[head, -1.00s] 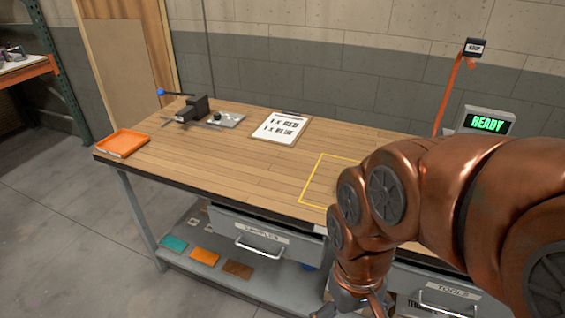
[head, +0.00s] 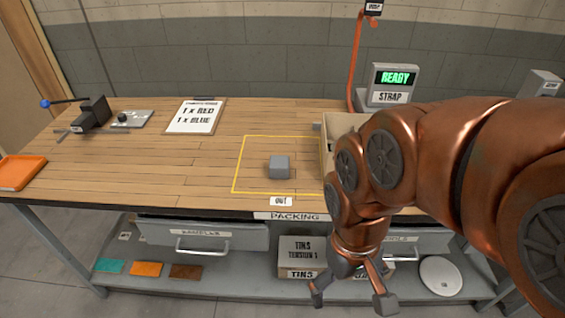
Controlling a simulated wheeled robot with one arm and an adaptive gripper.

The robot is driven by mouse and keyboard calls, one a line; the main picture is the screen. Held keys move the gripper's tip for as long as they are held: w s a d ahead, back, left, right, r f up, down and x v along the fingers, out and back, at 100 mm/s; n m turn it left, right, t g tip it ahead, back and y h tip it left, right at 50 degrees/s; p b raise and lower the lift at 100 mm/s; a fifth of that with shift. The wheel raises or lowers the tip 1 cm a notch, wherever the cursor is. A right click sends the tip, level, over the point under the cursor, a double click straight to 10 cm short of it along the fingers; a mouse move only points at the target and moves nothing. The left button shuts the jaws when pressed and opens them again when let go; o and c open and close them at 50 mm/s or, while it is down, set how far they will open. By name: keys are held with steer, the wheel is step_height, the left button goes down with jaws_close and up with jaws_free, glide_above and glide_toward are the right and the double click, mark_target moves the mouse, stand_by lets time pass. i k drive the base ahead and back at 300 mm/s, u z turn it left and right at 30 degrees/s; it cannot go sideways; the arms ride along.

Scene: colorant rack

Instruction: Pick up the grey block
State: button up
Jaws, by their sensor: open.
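The grey block (head: 279,167) sits on the wooden bench top (head: 190,178), inside a yellow outlined square (head: 236,164), near the front edge. In the head view my gripper (head: 347,300) hangs in front of the bench, below the top's level, to the right of the block and apart from it. Its fingers are spread and nothing shows between them. My copper arm covers the right part of the bench.
An open box (head: 328,150) stands just right of the block, partly hidden by my arm. A clipboard (head: 196,116), a vise (head: 93,114) and an orange tray (head: 20,172) lie left. A READY display (head: 395,82) stands behind. Drawers and a lower shelf (head: 215,284) are below the top.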

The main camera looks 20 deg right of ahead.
mark_target(279, 165)
steer(key=u, duration=0.4)
steer(key=k, duration=0.5)
steer(key=u, duration=0.8)
steer(key=i, duration=1.1)
steer(key=z, duration=0.55)
